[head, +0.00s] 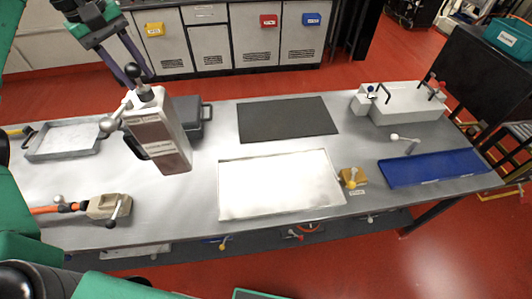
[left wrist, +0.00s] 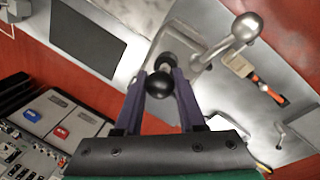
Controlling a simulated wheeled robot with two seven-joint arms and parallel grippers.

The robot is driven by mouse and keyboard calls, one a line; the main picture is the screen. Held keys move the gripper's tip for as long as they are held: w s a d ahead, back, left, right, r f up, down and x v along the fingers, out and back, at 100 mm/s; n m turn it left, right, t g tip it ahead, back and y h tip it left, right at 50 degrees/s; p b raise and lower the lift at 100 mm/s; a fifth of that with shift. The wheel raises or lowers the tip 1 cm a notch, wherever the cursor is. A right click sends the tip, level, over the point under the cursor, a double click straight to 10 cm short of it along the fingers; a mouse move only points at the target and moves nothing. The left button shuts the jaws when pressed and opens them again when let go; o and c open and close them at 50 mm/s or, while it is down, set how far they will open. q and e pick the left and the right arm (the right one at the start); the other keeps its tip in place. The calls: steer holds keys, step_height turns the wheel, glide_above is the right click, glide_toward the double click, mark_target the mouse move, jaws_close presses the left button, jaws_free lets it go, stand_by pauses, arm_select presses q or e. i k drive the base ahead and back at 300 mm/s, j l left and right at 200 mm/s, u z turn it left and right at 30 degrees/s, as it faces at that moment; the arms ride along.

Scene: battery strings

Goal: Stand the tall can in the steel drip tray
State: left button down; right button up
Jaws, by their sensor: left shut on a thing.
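The tall can (head: 157,125) is a boxy, pale and brown container with a label, a black side handle, a silver ball lever and a dark ball knob (head: 145,92) on top. My left gripper (head: 133,72) comes down from above and is shut on this knob, which shows between the purple fingers in the left wrist view (left wrist: 159,84). The can looks slightly tilted; I cannot tell whether its base touches the table. A wide, bright, shallow metal tray (head: 225,190) lies mid-table, right of the can. A smaller rimmed grey tray (head: 90,152) lies at the left. My right gripper is not in view.
A dark grey case (head: 198,122) stands just behind the can. A dark mat (head: 287,119) lies behind the wide tray. A yellow block (head: 353,179), a blue mat (head: 432,168) and a white box (head: 405,103) are to the right. A beige clamp (head: 108,207) lies front left.

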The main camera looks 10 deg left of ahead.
mark_target(270, 182)
steer(key=i+l, duration=0.1)
steer(key=l, duration=0.25)
steer(key=i+l, duration=0.1)
steer(key=l, duration=0.25)
steer(key=i+l, duration=0.1)
steer(key=l, duration=0.25)
steer(key=i+l, duration=0.15)
steer(key=l, duration=0.2)
